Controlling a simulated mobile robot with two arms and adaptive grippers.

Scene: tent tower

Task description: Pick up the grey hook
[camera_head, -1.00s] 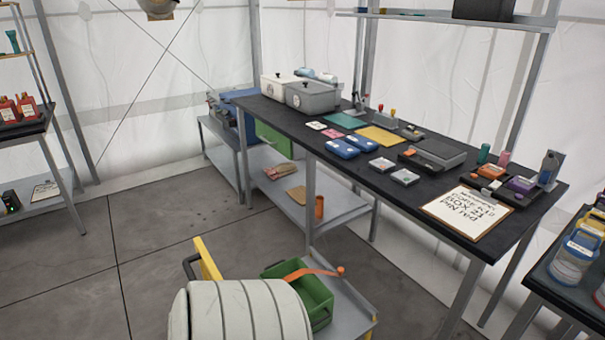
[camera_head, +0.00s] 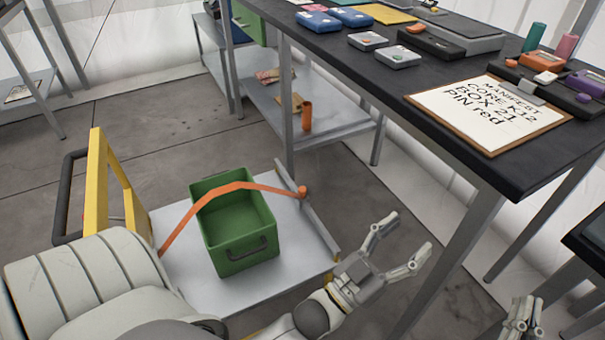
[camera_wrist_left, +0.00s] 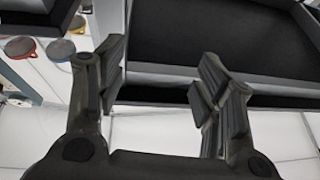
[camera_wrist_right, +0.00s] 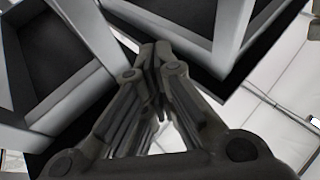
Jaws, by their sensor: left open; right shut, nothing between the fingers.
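I cannot make out a grey hook in any view. My left gripper (camera_head: 408,236) is open and empty, in the air right of the cart and in front of the dark workbench. Its spread fingers also show in the left wrist view (camera_wrist_left: 161,68), with nothing between them. My right gripper (camera_head: 524,312) is shut and empty at the lower right of the head view, partly cut off by the frame. Its closed fingers show in the right wrist view (camera_wrist_right: 155,58).
A cart (camera_head: 180,282) with a yellow frame holds a green bin (camera_head: 225,252), with an orange curved bar (camera_head: 240,186) across it. The workbench (camera_head: 495,172) carries a clipboard (camera_head: 480,112) and several small boxes. Another table (camera_head: 590,236) stands at the right edge. Floor is open at left.

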